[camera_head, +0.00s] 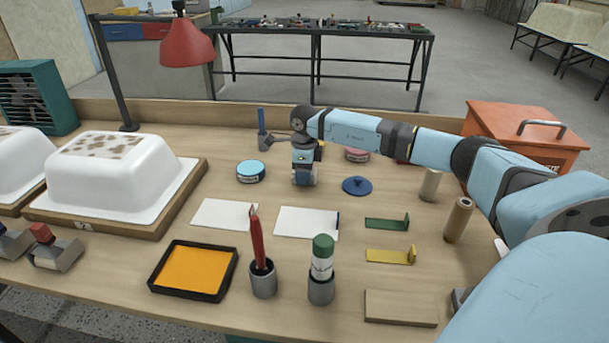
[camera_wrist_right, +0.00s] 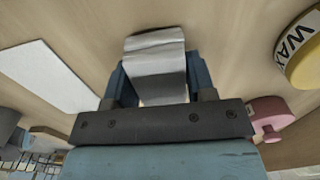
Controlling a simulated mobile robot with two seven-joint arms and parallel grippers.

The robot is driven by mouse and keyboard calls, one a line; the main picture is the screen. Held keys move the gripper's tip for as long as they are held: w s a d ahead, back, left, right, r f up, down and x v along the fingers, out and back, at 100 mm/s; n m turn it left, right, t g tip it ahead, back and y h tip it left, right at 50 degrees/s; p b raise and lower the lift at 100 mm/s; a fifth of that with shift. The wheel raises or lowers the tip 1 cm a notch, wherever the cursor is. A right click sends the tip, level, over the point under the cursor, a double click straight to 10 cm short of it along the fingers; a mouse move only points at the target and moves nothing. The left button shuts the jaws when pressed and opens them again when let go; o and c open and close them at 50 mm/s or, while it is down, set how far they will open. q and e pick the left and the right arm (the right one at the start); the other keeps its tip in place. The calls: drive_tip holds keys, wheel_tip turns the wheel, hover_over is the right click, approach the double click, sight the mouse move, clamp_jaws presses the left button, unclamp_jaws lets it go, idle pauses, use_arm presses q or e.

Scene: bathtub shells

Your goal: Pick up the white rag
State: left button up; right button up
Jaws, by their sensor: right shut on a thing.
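The white rag (camera_wrist_right: 155,52) shows in the right wrist view as a creased, grey-white strip between the two blue fingers of my right gripper (camera_wrist_right: 155,85). My right gripper is shut on it. In the head view my right gripper (camera_head: 304,181) points down at the middle of the bench, behind the right white sheet. There it hides most of the rag, and I cannot tell whether the rag is clear of the bench top. My left gripper is in neither view.
A blue-lidded tin (camera_head: 250,172) stands left of the gripper, a blue knobbed lid (camera_head: 357,186) right. White sheets (camera_head: 225,214) lie in front. Nearer are an orange tray (camera_head: 193,269) and two cups (camera_head: 263,280). A yellow wax tin (camera_wrist_right: 302,52) is close. A white tub shell (camera_head: 115,175) stands left.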

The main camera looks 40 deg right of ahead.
wheel_tip(320, 180, up, 19)
drive_tip(key=p, duration=0.2)
drive_tip(key=shift+r, duration=0.1)
drive_tip(key=o, duration=0.4)
drive_tip(key=c, duration=0.3)
